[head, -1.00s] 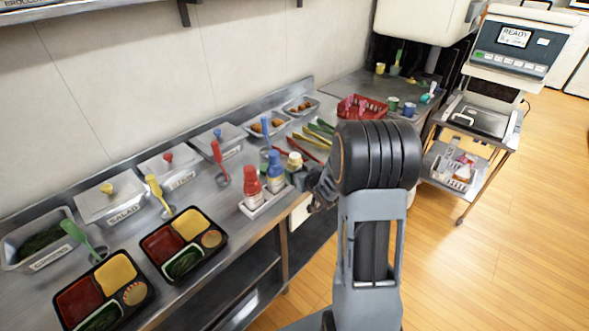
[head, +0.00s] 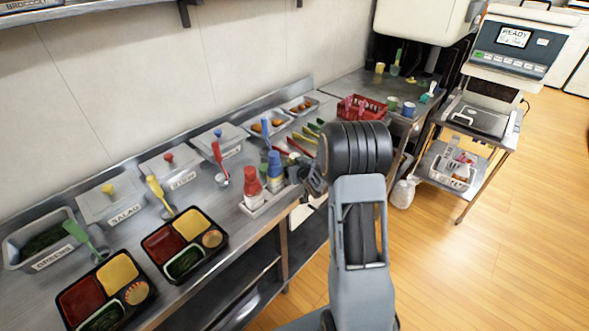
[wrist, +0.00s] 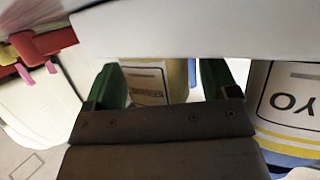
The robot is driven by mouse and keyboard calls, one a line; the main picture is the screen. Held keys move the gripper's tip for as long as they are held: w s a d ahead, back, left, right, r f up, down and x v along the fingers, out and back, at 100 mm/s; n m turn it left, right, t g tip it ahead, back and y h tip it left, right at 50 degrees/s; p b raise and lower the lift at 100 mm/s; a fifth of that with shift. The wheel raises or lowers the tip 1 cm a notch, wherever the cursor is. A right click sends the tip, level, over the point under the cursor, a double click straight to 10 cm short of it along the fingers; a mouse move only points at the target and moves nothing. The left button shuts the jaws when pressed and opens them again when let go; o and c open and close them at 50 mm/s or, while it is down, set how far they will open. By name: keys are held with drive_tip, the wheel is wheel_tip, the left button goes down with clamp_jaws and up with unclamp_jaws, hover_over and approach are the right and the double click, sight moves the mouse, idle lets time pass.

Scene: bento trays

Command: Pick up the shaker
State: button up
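The shaker (wrist: 150,84) shows in the wrist view as a pale yellowish body with a dark-framed label that seems to read SESAME. It stands between the two green fingertips of my gripper (wrist: 163,85), nearer the left one. A gap is visible between it and the right finger, so my gripper looks open around it. In the head view my gripper (head: 313,179) is beside the sauce bottles at the counter's front edge, and the shaker is hidden behind it and my arm.
A blue-topped bottle (head: 275,172) and a red-topped bottle (head: 252,183) stand left of my gripper. Bento trays (head: 185,243) lie to the left; a red basket (head: 361,108) stands further back.

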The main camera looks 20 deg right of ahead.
drive_tip(key=c, duration=0.9)
drive_tip(key=shift+r, duration=0.15)
drive_tip(key=shift+r, duration=0.25)
drive_tip(key=r, duration=0.3)
drive_tip(key=shift+s+a+r, duration=0.1)
drive_tip(key=shift+s, duration=0.2)
drive_tip(key=shift+s+a+r, duration=0.75)
drive_tip(key=shift+s+r, duration=0.75)
drive_tip(key=shift+s, duration=0.6)
drive_tip(key=shift+s+a+r, duration=0.8)
drive_tip(key=shift+s+r, duration=0.75)
drive_tip(key=shift+s, duration=0.55)
drive_tip(key=shift+s+a+r, duration=0.75)
drive_tip(key=shift+s+r, duration=0.75)
drive_tip(key=shift+s, duration=0.6)
